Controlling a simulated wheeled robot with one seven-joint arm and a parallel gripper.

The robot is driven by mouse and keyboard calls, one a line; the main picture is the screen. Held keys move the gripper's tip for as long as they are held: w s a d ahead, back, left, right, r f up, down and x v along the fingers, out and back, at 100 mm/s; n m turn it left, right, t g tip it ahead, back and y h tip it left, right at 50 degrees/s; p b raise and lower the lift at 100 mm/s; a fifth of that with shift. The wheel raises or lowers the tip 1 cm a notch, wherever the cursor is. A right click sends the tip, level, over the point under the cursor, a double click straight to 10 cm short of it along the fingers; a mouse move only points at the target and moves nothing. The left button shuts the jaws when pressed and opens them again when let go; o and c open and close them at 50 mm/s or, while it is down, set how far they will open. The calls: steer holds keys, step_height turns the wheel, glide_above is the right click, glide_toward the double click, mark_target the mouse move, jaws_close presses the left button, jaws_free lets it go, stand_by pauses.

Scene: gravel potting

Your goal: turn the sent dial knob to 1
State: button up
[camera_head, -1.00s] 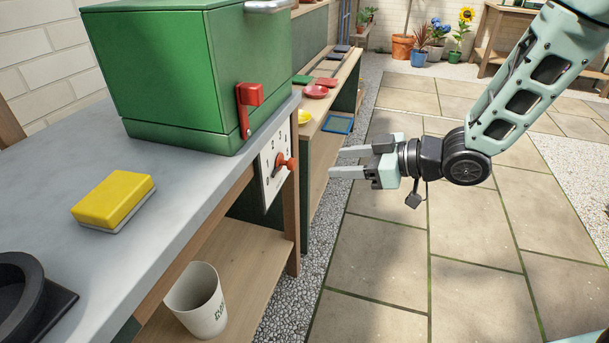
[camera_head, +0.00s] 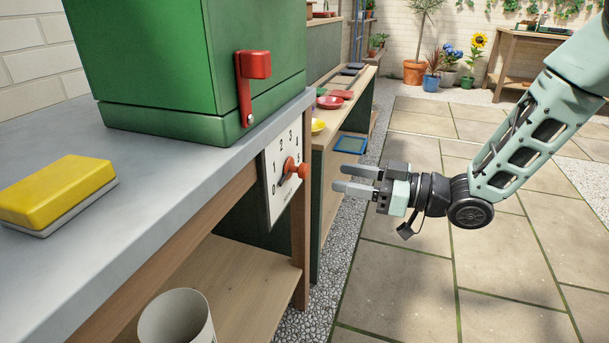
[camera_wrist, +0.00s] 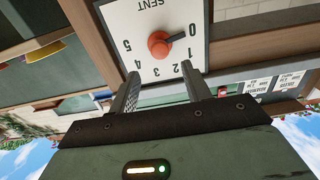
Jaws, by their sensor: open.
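The dial is a white plate (camera_head: 270,205) marked SENT with numbers 0 to 5, on the front of the workbench. Its round red-orange knob (camera_head: 299,171) has a dark pointer aimed at 0. In the wrist view the plate (camera_wrist: 140,20) appears turned over, with the knob (camera_wrist: 158,46) near the middle and the pointer toward the 0. My gripper (camera_head: 339,178) is open and empty, to the right of the knob and apart from it. In the wrist view its two fingers (camera_wrist: 162,82) point at the plate, the knob lying between their lines.
A green box (camera_head: 190,65) with a red lever (camera_head: 247,85) stands on the grey worktop (camera_head: 75,118) above the dial. A yellow sponge (camera_head: 55,190) lies at left. A white cup (camera_head: 178,318) stands below. The paved floor (camera_head: 400,270) at right is clear.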

mark_target(307, 170)
steer(key=b+x, duration=0.2)
steer(key=x, duration=0.7)
steer(key=shift+a, duration=0.2)
steer(key=c, duration=0.7)
